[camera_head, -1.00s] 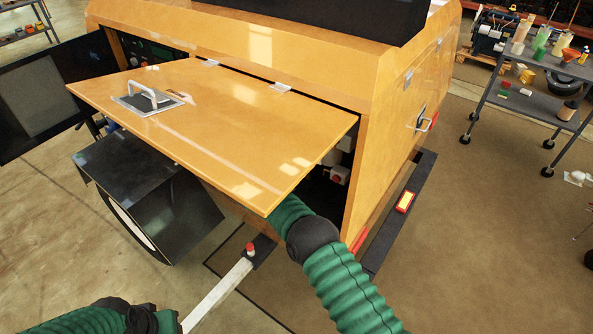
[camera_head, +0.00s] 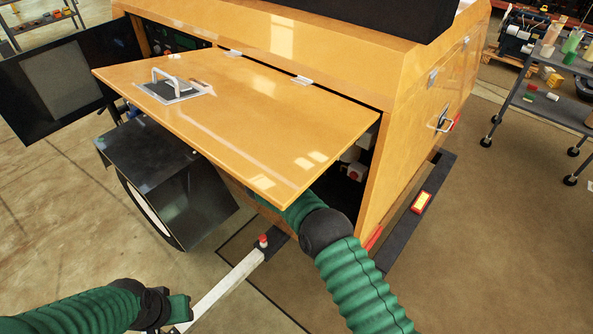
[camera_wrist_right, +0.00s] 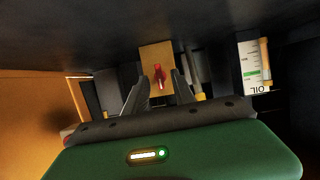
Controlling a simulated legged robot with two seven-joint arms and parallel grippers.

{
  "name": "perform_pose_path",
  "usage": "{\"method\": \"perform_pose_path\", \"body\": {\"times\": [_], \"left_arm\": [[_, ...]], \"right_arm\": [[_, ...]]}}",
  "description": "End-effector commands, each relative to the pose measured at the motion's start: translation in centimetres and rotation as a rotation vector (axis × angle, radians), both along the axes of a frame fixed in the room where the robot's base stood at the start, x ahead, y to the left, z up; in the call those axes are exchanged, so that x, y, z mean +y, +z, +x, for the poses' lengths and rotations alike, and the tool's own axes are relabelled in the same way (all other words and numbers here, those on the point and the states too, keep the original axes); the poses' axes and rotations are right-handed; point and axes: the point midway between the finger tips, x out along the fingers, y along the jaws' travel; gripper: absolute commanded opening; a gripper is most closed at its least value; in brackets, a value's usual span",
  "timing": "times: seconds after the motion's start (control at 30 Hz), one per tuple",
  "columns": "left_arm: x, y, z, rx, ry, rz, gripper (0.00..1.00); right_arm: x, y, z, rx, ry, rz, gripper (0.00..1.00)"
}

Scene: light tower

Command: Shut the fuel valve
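A small red valve handle (camera_wrist_right: 159,76), which looks like the fuel valve, stands roughly upright on a yellow-orange plate (camera_wrist_right: 150,54) inside the compartment in the right wrist view. My right gripper (camera_wrist_right: 157,88) is open, its two dark fingers apart to either side of the handle in the picture. I cannot tell whether they touch it. In the head view the right gripper is hidden under the raised orange door (camera_head: 235,115), where my right arm reaches in. My left gripper (camera_head: 180,307) is low at the left, away from the valve; its fingers are unclear.
An oil gauge (camera_wrist_right: 256,68) is right of the valve in the wrist view. The orange housing (camera_head: 420,130) surrounds the opening. A shelf cart (camera_head: 550,105) stands at right.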

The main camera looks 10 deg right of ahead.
Motion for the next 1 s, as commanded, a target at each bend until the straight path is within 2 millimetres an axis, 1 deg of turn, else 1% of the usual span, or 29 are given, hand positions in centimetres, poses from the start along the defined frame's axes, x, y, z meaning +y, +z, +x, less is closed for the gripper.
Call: {"method": "perform_pose_path", "body": {"times": [0.03, 0.3, 0.4, 0.5, 0.6, 0.67, 1.0], "left_arm": [[0.0, 0.3, 0.0, 0.000, 0.000, 0.000, 0.36], [0.0, 0.6, 0.0, 0.000, 0.000, 0.000, 0.36], [0.0, 0.6, 0.0, 0.000, 0.000, 0.000, 0.36], [0.0, 0.6, 0.0, 0.000, 0.000, 0.000, 0.36], [0.0, 0.6, 0.0, 0.000, 0.000, 0.000, 0.36], [0.0, 0.6, 0.0, 0.000, 0.000, 0.000, 0.36], [0.0, 0.6, 0.0, 0.000, 0.000, 0.000, 0.36]], "right_arm": [[0.9, 0.7, -0.5, 0.000, 0.004, 0.000, 0.31], [6.9, 3.5, -5.0, 0.000, 0.007, 0.001, 0.31], [8.9, 4.5, -6.4, 0.000, 0.006, 0.001, 0.31], [10.2, 5.1, -7.5, 0.001, 0.004, 0.001, 0.31], [11.1, 5.5, -8.2, 0.002, 0.004, 0.001, 0.31], [11.3, 5.6, -8.4, 0.002, 0.003, 0.001, 0.31], [11.4, 5.6, -8.4, 0.002, 0.003, 0.001, 0.31]]}}
